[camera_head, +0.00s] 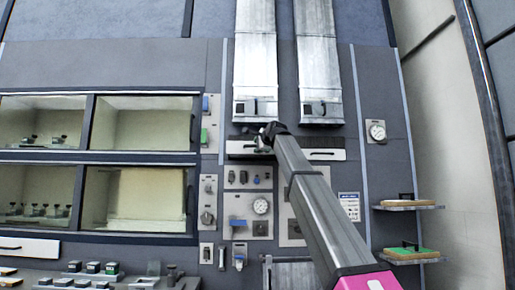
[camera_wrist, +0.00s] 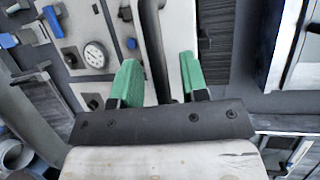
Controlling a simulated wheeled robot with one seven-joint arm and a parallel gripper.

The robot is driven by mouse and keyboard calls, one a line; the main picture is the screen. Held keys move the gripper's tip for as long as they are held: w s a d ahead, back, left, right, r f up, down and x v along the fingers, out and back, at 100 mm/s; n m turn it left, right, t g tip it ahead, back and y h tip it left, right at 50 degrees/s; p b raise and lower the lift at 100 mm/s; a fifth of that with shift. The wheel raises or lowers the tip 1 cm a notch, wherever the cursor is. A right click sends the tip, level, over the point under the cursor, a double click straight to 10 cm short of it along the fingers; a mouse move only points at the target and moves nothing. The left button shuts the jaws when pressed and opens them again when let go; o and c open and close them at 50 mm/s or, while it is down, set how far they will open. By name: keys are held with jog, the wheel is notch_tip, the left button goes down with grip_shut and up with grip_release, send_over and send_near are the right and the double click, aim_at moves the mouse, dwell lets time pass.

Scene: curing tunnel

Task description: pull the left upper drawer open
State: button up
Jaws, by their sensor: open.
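The left upper drawer (camera_head: 238,149) is a pale front below the left metal duct, partly hidden behind my arm's end. It looks shut, but I cannot be sure. My gripper (camera_head: 264,140) is at its right part. In the wrist view, my gripper (camera_wrist: 158,80) has its two green fingers apart, pointing at the pale drawer front (camera_wrist: 180,35). A dark handle bar (camera_wrist: 153,45) runs between the fingers. I see no clear contact between the fingers and the bar.
A second pale drawer front (camera_head: 322,155) lies to the right. Below are panels with a gauge (camera_head: 261,206) and switches. Glazed cabinets (camera_head: 145,125) stand on the left. Two small shelves (camera_head: 408,207) stick out on the right.

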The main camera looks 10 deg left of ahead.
jog(key=v, duration=1)
